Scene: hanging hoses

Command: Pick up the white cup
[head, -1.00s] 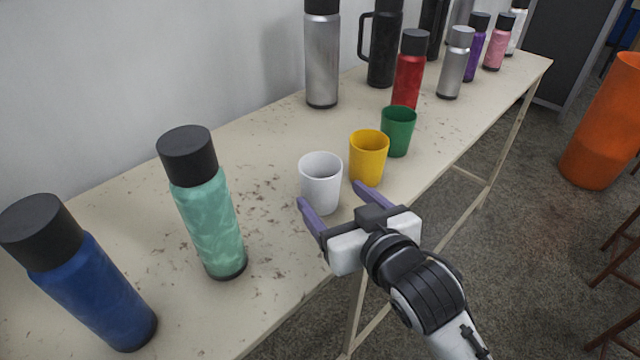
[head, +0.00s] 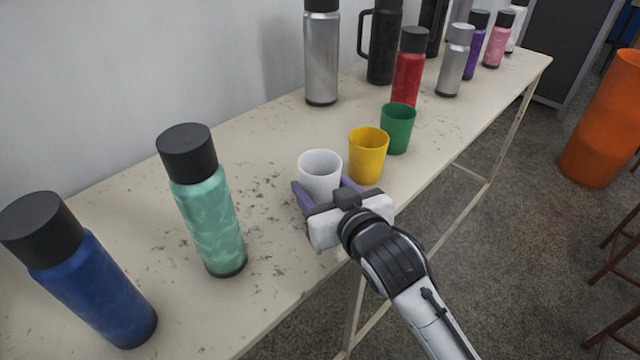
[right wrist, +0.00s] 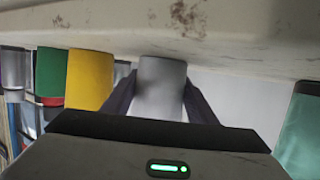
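The white cup (head: 320,167) stands upright on the table near its front edge, and it also shows in the right wrist view (right wrist: 162,76). My right gripper (head: 323,186) is low at the cup, with one purple finger on each side of it. The fingers look spread in the right wrist view (right wrist: 160,98), with the cup between them. The lower front of the cup is hidden behind the gripper in the head view. I cannot tell whether either finger touches the cup. My left gripper is not in view.
A yellow cup (head: 368,157) stands close to the right finger, with a green cup (head: 397,130) behind it. A teal bottle (head: 208,215) and a blue bottle (head: 92,292) stand to the left. Several bottles line the back of the long table (head: 275,140) against the wall.

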